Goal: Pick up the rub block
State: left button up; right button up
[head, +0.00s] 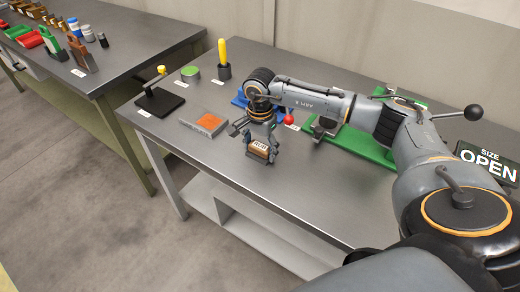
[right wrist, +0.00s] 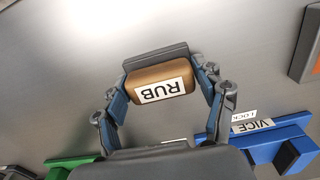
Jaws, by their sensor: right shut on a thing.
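The rub block is a small brown block with a white "RUB" label. It shows in the head view (head: 258,146) at the middle of the near table and in the right wrist view (right wrist: 147,78). My right gripper (head: 262,152) is shut on the rub block, with one finger on each side of it. A dark grey slab lies along the block's far side in the right wrist view. Whether the block touches the table top is hard to tell. My left gripper is not in view.
The grey table (head: 215,160) holds an orange-topped plate (head: 208,122), a black stand (head: 160,102), a green round tin (head: 190,74) and a yellow-handled tool (head: 222,52). The table's front edge is clear.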

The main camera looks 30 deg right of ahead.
aim_at(260, 146)
jog(key=shift+r, duration=0.15)
jog(key=shift+r, duration=0.25)
notch_tip(260, 146, up, 2)
jog(key=shift+r+b, duration=0.2)
jog(key=shift+b, duration=0.15)
jog(key=s+a+r+b, duration=0.4)
jog(key=s+a+r, duration=0.4)
jog(key=a, duration=0.3)
jog(key=shift+s+r, duration=0.3)
jog(key=shift+r, duration=0.6)
